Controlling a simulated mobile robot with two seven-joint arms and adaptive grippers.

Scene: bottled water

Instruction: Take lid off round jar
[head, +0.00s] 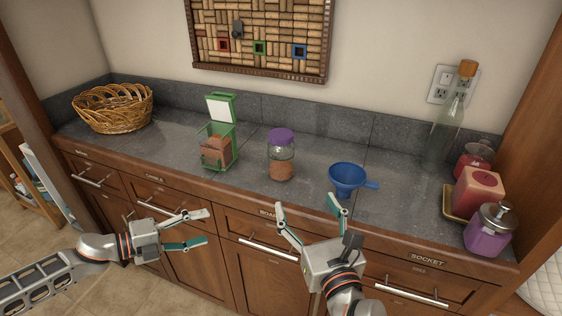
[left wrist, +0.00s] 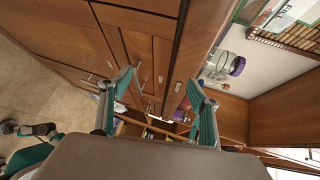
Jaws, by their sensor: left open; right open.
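The round jar (head: 281,165) is clear glass with brown contents at the bottom and stands upright on the grey counter (head: 310,195). Its purple lid (head: 281,136) is on top. The lid also shows in the left wrist view (left wrist: 238,66), where the jar appears sideways. My left gripper (head: 207,229) is open and empty, in front of the cabinets, below and left of the jar. In the left wrist view its two fingers (left wrist: 165,85) are spread apart. My right gripper (head: 307,207) is open and empty near the counter's front edge, below and right of the jar.
A green-framed clear container (head: 218,145) with its lid raised stands left of the jar. A blue funnel (head: 348,179) lies to the right. A wicker basket (head: 114,107) is at far left. A bottle (head: 449,120), red candle (head: 480,190) and purple dispenser (head: 487,232) stand at right.

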